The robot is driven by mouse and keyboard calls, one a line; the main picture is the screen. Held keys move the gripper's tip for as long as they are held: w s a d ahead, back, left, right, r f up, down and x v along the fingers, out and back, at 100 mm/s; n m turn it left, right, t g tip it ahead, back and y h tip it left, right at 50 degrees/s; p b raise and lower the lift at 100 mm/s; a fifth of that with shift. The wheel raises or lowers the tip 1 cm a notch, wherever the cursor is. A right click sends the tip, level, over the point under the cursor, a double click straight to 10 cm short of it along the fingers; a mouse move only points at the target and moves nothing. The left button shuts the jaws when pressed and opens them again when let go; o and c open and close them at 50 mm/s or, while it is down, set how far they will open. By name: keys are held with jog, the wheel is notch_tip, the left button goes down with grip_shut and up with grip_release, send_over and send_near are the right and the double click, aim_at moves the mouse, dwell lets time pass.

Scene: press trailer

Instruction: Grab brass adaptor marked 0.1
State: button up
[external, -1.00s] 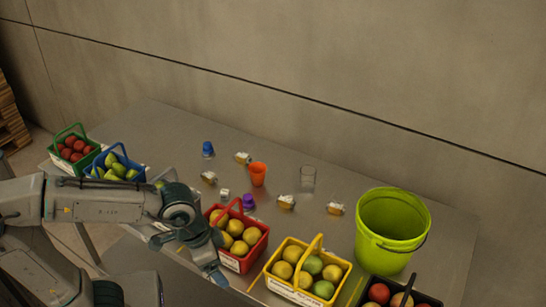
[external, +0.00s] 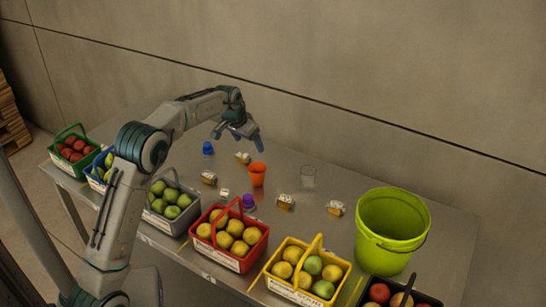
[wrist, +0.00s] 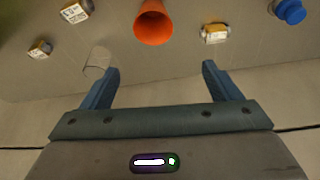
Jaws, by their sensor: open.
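Several small brass adaptors with white labels lie on the grey table. In the external view, one (external: 243,157) is below my gripper, one (external: 209,177) is left of the orange cup, one (external: 285,201) is right of it, and one (external: 335,208) is nearer the green bucket. The wrist view shows one adaptor (wrist: 214,33) ahead of the right finger and two at left (wrist: 76,11), (wrist: 40,49). I cannot read which is marked 0.1. My gripper (external: 238,132) is open and empty above the table's back part; its fingers also show in the wrist view (wrist: 162,70).
An orange cup (external: 258,174), blue cup (external: 208,149), purple cup (external: 248,202) and clear glass (external: 308,177) stand among the adaptors. A small white piece (external: 224,193) lies there too. Fruit baskets, including a red one (external: 262,246), line the front. A green bucket (external: 391,258) stands right.

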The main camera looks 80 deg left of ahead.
jog(key=s+a+f+n, duration=0.1)
jog(key=s+a+f, duration=0.3)
jog(key=a, duration=0.6)
jog(key=p, duration=0.2)
send_over(241, 156)
jog(key=s+d, duration=0.1)
jog(key=d, duration=0.1)
jog(key=shift+y, duration=0.3)
notch_tip(241, 156, down, 8)
jog(key=shift+s+d, duration=0.1)
jog(key=shift+s, duration=0.05)
jog(key=shift+s+a+p+x, duration=0.15)
jog(key=shift+p+x, duration=0.45)
jog(key=shift+x, duration=0.3)
jog(key=shift+s+a+p+x, duration=0.1)
jog(key=shift+a+p+x, duration=0.1)
jog(key=shift+p+x, duration=0.5)
jog(key=shift+x, duration=1)
jog(key=shift+c, duration=0.3)
jog(key=c, duration=1.1)
